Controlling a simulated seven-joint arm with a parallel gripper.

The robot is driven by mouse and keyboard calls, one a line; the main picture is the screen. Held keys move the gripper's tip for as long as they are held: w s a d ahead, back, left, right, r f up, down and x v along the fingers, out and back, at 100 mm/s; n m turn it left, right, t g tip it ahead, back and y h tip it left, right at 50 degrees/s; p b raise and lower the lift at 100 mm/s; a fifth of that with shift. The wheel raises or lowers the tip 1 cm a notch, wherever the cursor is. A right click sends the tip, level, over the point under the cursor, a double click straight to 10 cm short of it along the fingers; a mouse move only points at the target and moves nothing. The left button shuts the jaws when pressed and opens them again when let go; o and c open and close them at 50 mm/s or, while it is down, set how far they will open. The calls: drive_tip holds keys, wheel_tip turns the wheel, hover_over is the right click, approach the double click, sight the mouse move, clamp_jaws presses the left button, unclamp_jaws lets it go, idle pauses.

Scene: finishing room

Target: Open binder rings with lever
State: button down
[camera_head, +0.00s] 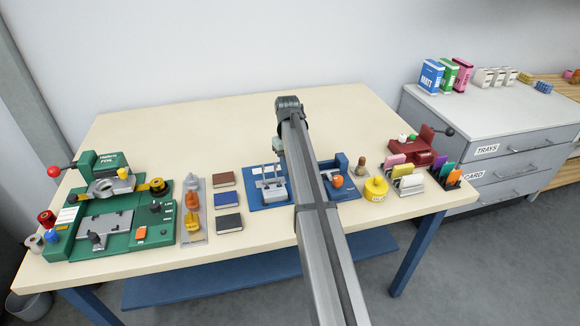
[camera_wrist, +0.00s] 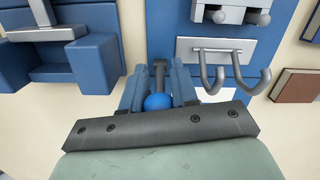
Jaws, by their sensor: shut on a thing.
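In the wrist view my gripper (camera_wrist: 158,82) has its two blue fingers on either side of a lever with a round blue knob (camera_wrist: 157,102) and a grey stem. It is shut on this knob. In the head view the fixture (camera_head: 256,199) sits mid-table, with the rings (camera_head: 270,172) upright. My arm hides the lever there and part of the fixture.
A blue stand (camera_head: 340,165) with an orange knob is right of my arm, near a yellow pot (camera_head: 376,190). Three small books (camera_head: 228,200) lie to the left, beyond them a green machine (camera_head: 105,220). The table's back (camera_head: 200,130) is clear.

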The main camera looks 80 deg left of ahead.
drive_tip(key=shift+a+h, duration=0.3)
drive_tip(key=shift+h, duration=0.3)
drive_tip(key=c, duration=0.9)
unclamp_jaws()
drive_tip(key=r, duration=0.2)
drive_tip(key=a+r, duration=0.1)
drive_tip(key=r, duration=0.4)
drive_tip(key=shift+a+r, duration=0.15)
drive_tip(key=shift+a, duration=0.2)
